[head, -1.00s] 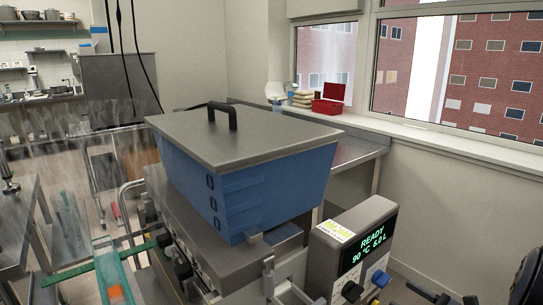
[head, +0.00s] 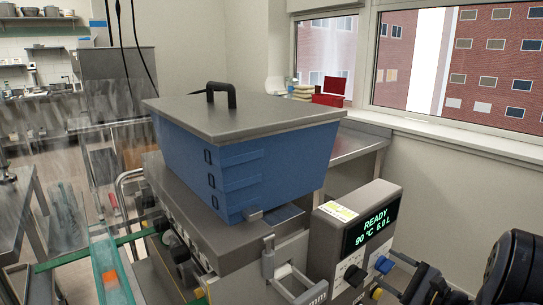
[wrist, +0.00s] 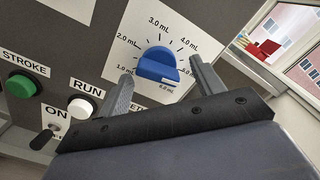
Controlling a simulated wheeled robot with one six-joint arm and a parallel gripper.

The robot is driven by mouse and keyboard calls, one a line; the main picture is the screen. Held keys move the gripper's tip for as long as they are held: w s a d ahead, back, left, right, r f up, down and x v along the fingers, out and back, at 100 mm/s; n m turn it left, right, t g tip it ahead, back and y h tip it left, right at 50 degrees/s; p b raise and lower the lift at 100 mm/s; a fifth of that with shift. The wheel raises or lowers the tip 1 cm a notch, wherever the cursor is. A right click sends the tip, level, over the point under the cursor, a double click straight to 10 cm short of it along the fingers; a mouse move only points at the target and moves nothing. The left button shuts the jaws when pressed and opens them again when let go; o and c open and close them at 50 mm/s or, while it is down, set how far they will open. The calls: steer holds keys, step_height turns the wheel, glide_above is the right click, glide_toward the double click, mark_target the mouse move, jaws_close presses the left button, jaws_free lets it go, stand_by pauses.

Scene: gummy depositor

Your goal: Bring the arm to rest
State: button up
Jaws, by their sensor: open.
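My gripper (wrist: 160,70) is open in the wrist view, its two grey fingers apart on either side of the blue dose knob (wrist: 157,64). I cannot tell whether they touch it. The knob's dial is marked in mL. In the head view, my gripper (head: 405,274) is at the lower right, in front of the depositor's control box (head: 335,243). The box's screen (head: 372,233) reads READY, 90 °C, 6.0 L. The blue knob also shows in the head view (head: 383,264).
A green STROKE button (wrist: 20,86), a white RUN button (wrist: 82,107) and a toggle switch (wrist: 43,141) by ON sit left of the dial. The lidded blue hopper (head: 270,165) stands behind the control box. A wall and window (head: 470,75) lie beyond.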

steer(key=n+b, duration=0.1)
steer(key=n, duration=0.3)
steer(key=n+b, duration=0.1)
steer(key=n, duration=0.3)
steer(key=n+b, duration=0.1)
steer(key=n, duration=0.3)
steer(key=shift+r, duration=0.35)
steer(key=shift+r+n, duration=0.1)
steer(key=shift+n, duration=1.6)
